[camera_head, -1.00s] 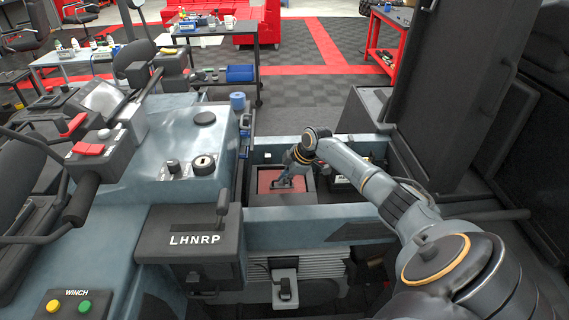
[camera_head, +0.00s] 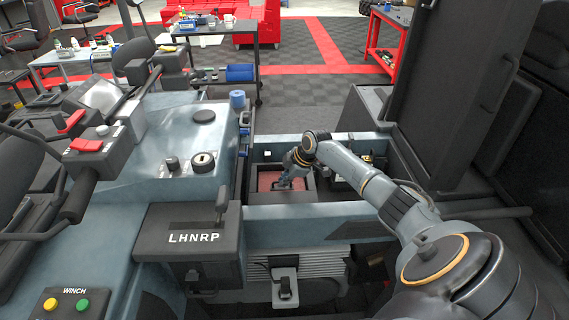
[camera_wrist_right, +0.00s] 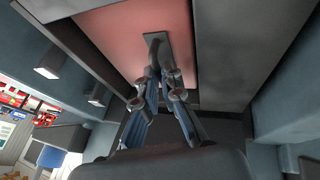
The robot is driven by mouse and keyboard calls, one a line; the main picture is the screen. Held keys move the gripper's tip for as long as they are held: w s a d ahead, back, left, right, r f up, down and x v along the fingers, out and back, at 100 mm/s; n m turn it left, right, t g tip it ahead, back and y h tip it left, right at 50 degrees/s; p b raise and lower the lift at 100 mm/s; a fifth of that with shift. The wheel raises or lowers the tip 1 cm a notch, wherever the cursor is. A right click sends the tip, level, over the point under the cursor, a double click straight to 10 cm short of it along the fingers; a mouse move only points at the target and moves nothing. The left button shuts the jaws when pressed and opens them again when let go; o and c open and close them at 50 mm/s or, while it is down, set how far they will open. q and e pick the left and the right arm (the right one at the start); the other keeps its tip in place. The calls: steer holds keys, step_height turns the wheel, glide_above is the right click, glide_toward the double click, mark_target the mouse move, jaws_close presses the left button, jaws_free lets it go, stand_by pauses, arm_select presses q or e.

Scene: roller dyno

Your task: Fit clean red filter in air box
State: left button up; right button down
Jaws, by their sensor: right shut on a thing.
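The red filter (camera_head: 267,183) is a flat reddish panel inside the dark-walled air box (camera_head: 311,189), in the bay of the blue-grey vehicle. In the right wrist view the filter (camera_wrist_right: 120,37) fills the top middle, with a dark grip tab (camera_wrist_right: 158,46) on its face. My right gripper (camera_head: 284,183) reaches down into the bay over the filter. It shows closer in the wrist view (camera_wrist_right: 160,70), its fingers shut on the tab. Whether the filter is fully seated in the box cannot be told. My left gripper is out of view.
The bay's front wall (camera_head: 320,216) and the upright dark panel (camera_head: 450,90) at the right border the work area. A grey console with the LHNRP shifter (camera_head: 190,240) stands at the left. A blue-capped part (camera_head: 237,98) sits beside the bay.

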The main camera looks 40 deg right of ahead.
steer(key=shift+f, duration=0.15)
steer(key=shift+f+b, duration=0.7)
steer(key=shift+f, duration=0.15)
stand_by(0.3)
steer(key=c, duration=1.4)
jaws_free()
steer(key=v, duration=1.2)
steer(key=shift+s+r, duration=0.1)
